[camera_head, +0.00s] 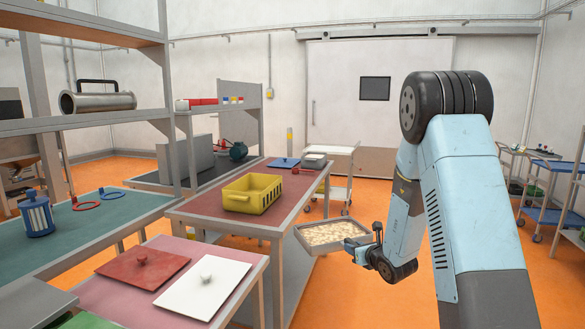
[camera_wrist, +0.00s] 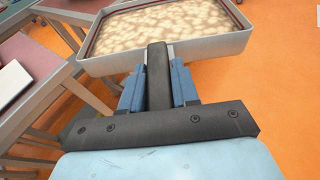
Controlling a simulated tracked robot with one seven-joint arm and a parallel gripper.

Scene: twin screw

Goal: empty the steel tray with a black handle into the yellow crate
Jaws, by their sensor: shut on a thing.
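The steel tray (camera_head: 303,238) is full of pale, lumpy pieces and hangs in the air to the right of the red-topped table. In the wrist view the tray (camera_wrist: 165,50) shows close ahead, roughly level, with its contents inside. Its black handle (camera_wrist: 158,75) runs back between the jaws. My gripper (camera_head: 376,240) is shut on the handle; it also shows in the wrist view (camera_wrist: 158,90). The yellow crate (camera_head: 252,194) stands upright on the table, left of and beyond the tray, apart from it. The crate's floor is mostly hidden.
The red-topped table (camera_head: 205,208) has a grey edge close to the tray. A white board (camera_head: 203,291) and a red board (camera_head: 142,268) lie on a nearer table. Orange floor is open below the tray.

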